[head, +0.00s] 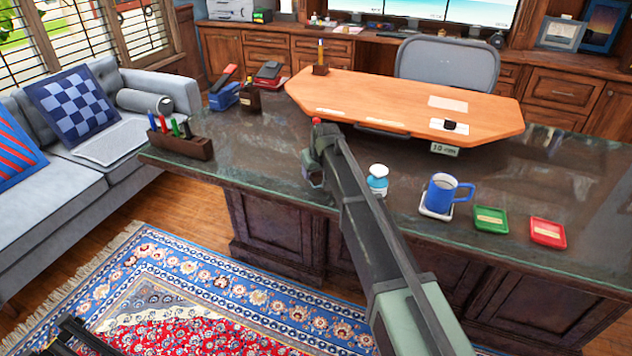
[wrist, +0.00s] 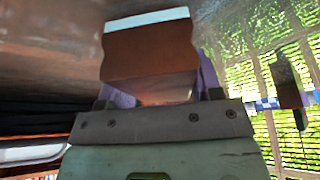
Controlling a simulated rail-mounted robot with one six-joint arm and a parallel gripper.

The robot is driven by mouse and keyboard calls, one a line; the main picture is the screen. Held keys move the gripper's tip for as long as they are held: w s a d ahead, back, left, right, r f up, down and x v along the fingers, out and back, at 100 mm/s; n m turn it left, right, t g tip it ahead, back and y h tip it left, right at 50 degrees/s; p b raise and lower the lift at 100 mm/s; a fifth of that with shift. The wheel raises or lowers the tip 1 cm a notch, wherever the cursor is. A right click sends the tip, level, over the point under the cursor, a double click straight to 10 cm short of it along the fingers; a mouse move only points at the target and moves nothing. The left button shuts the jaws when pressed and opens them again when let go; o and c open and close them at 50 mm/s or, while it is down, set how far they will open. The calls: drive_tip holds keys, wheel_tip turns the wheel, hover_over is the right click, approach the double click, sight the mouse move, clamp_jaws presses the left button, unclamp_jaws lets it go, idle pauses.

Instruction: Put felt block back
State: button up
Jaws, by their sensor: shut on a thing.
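The felt block (wrist: 150,52), brown with a pale grey layer along one side, is between the purple fingers of my gripper (wrist: 158,88) in the wrist view. My gripper is shut on it. In the head view my gripper (head: 315,176) is at the near edge of the dark desk (head: 270,150), left of the white-and-blue bottle. There my arm and gripper mostly hide the block. A small red bit (head: 316,121) shows at the top of my wrist; I cannot tell what it is.
On the desk stand a marker holder (head: 185,148), a blue stapler (head: 224,97), a bottle (head: 377,181), a blue mug (head: 441,193), a green tray (head: 490,219) and a red tray (head: 548,232). A raised orange board (head: 400,98) lies behind. Bare desk shows left of my gripper.

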drive_tip(key=shift+f, duration=0.25)
drive_tip(key=o, duration=1)
drive_tip(key=shift+r, duration=0.1)
drive_tip(key=shift+c, duration=0.2)
drive_tip(key=p+v, duration=1.2)
drive_tip(key=v, duration=0.1)
drive_tip(key=s+d+m+g, duration=0.1)
drive_tip(key=s+d, duration=0.6)
drive_tip(key=s, duration=0.3)
drive_tip(key=s+d+f+m+g+h, duration=0.1)
drive_tip(key=s+d+m, duration=0.1)
drive_tip(key=s+d, duration=0.5)
drive_tip(key=s+d+f+m+g+h, duration=0.1)
drive_tip(key=s+d, duration=0.6)
drive_tip(key=s, duration=0.7)
drive_tip(key=shift+m+g, duration=0.5)
drive_tip(key=shift+m, duration=0.2)
wheel_tip(320, 180, up, 4)
drive_tip(key=p, duration=0.3)
drive_tip(key=shift+s+f, duration=0.15)
drive_tip(key=shift+f, duration=0.05)
